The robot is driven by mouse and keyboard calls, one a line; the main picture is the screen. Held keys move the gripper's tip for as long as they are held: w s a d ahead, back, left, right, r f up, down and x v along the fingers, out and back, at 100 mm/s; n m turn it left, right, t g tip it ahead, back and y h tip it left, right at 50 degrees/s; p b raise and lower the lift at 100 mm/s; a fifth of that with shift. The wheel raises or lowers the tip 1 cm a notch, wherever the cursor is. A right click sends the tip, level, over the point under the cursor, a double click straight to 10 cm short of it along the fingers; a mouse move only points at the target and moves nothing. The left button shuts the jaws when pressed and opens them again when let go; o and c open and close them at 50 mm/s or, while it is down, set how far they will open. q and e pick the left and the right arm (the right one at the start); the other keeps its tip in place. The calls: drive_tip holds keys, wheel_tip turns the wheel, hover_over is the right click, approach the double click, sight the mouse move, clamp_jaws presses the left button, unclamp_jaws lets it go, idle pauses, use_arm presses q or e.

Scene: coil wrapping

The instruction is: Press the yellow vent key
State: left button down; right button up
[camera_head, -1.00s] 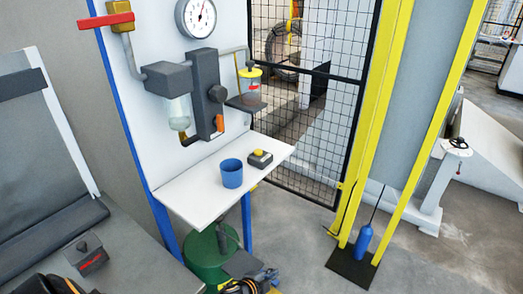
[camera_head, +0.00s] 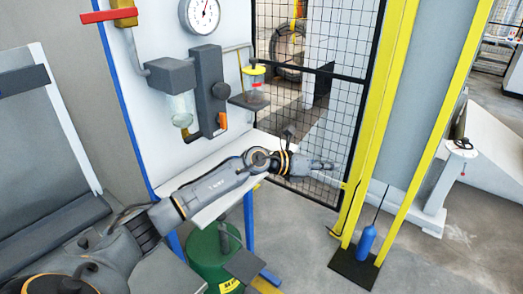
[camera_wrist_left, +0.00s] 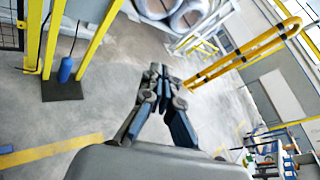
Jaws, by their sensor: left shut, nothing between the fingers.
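The dark box with a yellow button, seen earlier on the white shelf (camera_head: 212,210), is hidden now behind my left arm in the head view. My left arm reaches across the shelf from the left. My left gripper (camera_head: 325,166) is past the shelf's right end, in front of the mesh fence. Its fingers are shut and empty, which also shows in the left wrist view (camera_wrist_left: 158,70). The wrist view shows open floor beyond the fingertips, with no yellow key or button. My right gripper is not in view.
A panel above the shelf carries a gauge (camera_head: 200,14), a grey filter unit (camera_head: 207,90) and a yellow-topped cup (camera_head: 254,72). A mesh fence (camera_head: 345,110) and yellow post (camera_head: 385,100) stand right. A blue bottle (camera_head: 366,241) stands near the post. A green drum (camera_head: 212,258) sits below the shelf.

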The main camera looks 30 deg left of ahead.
use_arm(q)
drive_tip(key=a+r+m+g+y, duration=0.1)
drive_tip(key=a+r+y, duration=0.3)
drive_tip(key=a, duration=0.7)
drive_tip(key=a+r+m+g+y, duration=0.1)
drive_tip(key=a+r+m+y, duration=0.3)
drive_tip(key=a, duration=0.8)
drive_tip(key=r+y, duration=0.1)
drive_tip(key=y, duration=0.1)
drive_tip(key=shift+r+y, duration=0.25)
drive_tip(key=shift+y, duration=0.05)
drive_tip(key=shift+a+f, duration=0.1)
wheel_tip(320, 180, down, 9)
drive_tip(key=b, duration=0.6)
drive_tip(key=shift+b, duration=0.3)
drive_tip(key=shift+f+b, duration=0.25)
drive_tip(key=shift+b, duration=0.05)
